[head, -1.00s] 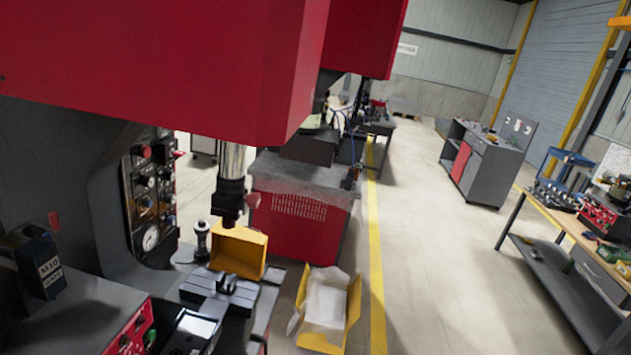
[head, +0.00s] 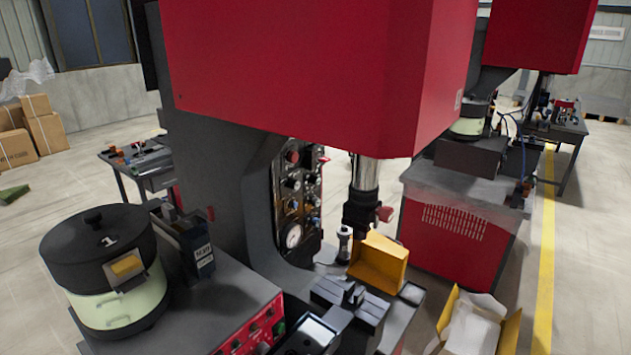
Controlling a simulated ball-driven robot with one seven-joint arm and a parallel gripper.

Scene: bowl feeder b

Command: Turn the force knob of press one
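Press one, a large press with a red head (head: 310,75) and a dark grey C-shaped frame (head: 225,150), fills the middle of the head view. A narrow control panel (head: 303,205) on its frame carries several small knobs and a round white gauge (head: 293,236). A red knob (head: 292,156) is at the panel's top, with dark knobs below. I cannot tell which one is the force knob. A lidded bowl feeder (head: 105,265) marked 1 stands at the left. My gripper is not in view.
A yellow bin (head: 379,261) sits by the press ram (head: 364,185). A red-fronted base cabinet (head: 262,330) with small knobs is at the bottom. A second press's red cabinet (head: 452,235) stands at right. An open yellow carton (head: 478,325) lies on the floor. Open floor lies right of the yellow line (head: 545,240).

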